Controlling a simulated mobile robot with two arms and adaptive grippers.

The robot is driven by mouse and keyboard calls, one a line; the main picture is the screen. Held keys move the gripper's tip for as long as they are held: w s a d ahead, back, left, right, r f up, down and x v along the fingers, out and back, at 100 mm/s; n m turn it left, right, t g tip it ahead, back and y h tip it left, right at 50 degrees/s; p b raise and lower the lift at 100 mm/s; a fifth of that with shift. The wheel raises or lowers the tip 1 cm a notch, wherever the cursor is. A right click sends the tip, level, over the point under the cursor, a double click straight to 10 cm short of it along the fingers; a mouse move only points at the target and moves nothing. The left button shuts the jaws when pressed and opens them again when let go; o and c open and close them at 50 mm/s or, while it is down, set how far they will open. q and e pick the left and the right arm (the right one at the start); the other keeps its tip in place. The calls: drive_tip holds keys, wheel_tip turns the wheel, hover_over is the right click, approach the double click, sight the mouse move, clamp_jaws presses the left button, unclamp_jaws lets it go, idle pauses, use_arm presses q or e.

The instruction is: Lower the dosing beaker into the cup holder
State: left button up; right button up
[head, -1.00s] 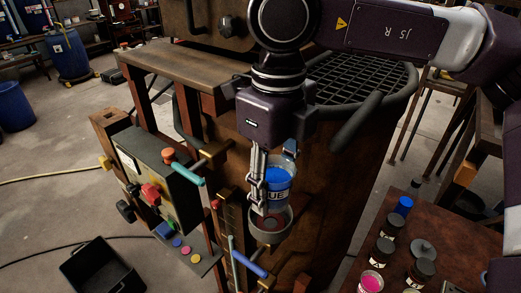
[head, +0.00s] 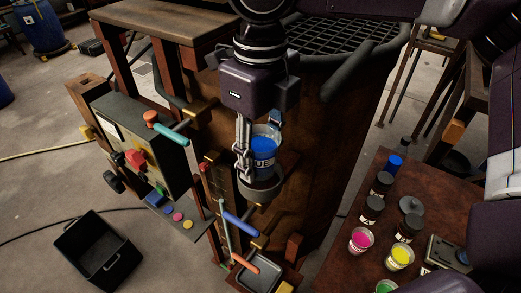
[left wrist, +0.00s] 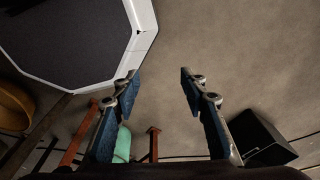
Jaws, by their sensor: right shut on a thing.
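The beaker is upright. The cup holder (head: 262,198) is a grey round cup on the vat's side, directly below. The beaker's bottom is at the holder's mouth; whether it touches the inside cannot be told. My left gripper (left wrist: 158,78) shows only in the left wrist view, open and empty above the floor.
A control box (head: 140,145) with knobs and a teal-handled lever stands left of the holder. Blue and orange handles (head: 241,224) are just below it. A side table (head: 335,262) with paint cups and lidded jars is at the right. A black bin (head: 102,255) sits on the floor.

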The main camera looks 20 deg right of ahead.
use_arm(q)
drive_tip(key=s, duration=0.3)
drive_tip(key=shift+f, duration=0.25)
drive_tip(key=shift+w+f, duration=0.1)
drive_tip(key=shift+w, duration=0.05)
use_arm(e)
drive_tip(key=shift+b, duration=0.3)
use_arm(q)
drive_tip(key=shift+w+f, duration=0.1)
drive_tip(key=shift+w, duration=0.35)
drive_tip(key=shift+s+f+b, duration=0.2)
drive_tip(key=shift+f+b, duration=0.1)
idle(0.4)
drive_tip(key=shift+f+b, duration=0.75)
use_arm(e)
drive_tip(key=shift+f, duration=0.6)
